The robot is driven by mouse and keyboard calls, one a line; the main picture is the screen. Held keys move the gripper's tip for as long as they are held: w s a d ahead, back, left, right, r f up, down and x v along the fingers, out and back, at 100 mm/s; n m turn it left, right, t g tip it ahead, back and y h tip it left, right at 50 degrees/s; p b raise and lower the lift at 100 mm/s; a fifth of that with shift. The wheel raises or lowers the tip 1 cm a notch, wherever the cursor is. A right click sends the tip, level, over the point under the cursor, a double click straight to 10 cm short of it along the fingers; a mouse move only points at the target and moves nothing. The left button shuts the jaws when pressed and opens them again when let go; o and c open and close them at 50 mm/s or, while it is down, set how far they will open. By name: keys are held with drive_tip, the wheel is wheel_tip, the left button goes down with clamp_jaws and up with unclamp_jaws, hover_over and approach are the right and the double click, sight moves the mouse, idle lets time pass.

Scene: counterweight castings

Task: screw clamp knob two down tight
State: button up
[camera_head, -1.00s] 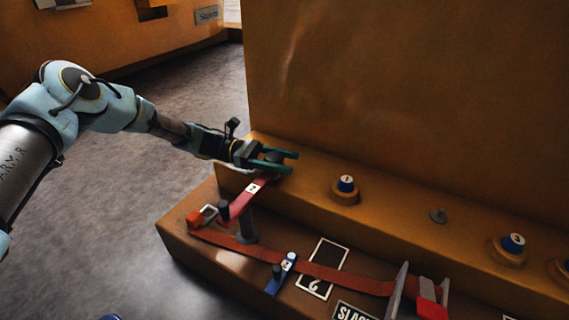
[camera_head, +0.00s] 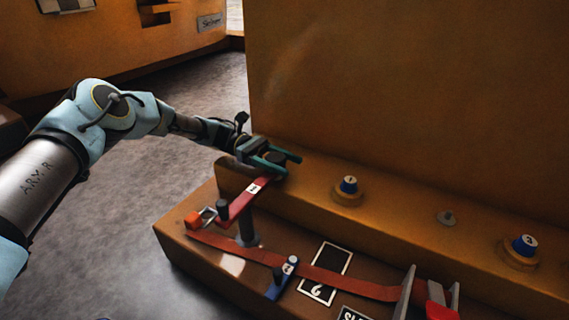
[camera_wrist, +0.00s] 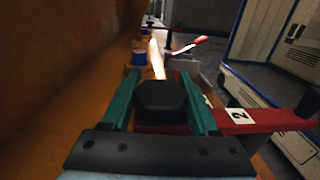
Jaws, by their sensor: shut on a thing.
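The dark clamp knob (camera_wrist: 162,97) sits between the two teal fingers of my gripper (camera_wrist: 160,85) in the wrist view. My gripper (camera_head: 282,159) is shut on this knob (camera_head: 275,157), which is partly hidden by the fingers in the head view. The knob sits at the upper end of a red clamp arm (camera_head: 240,199) with a white label, which reads 2 in the wrist view (camera_wrist: 262,119). The red arm reaches from the brown ledge down toward a grey post. I cannot see the knob's thread or any gap beneath it.
Blue-topped knobs (camera_head: 348,185) (camera_head: 525,245) and a small grey stud (camera_head: 446,218) stand along the ledge (camera_head: 400,222). A tall brown wall (camera_head: 420,80) rises behind.

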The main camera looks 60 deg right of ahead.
drive_tip(key=o, duration=1.4)
drive_tip(key=shift+c, duration=0.2)
drive_tip(key=w, duration=0.8)
drive_tip(key=shift+w+d+f+p, duration=0.2)
drive_tip(key=shift+w+d+p, duration=0.1)
drive_tip(key=shift+w+d, duration=0.05)
drive_tip(key=shift+w+r+b, duration=0.2)
drive_tip(key=shift+w+b, duration=0.4)
drive_tip(key=shift+w, duration=0.4)
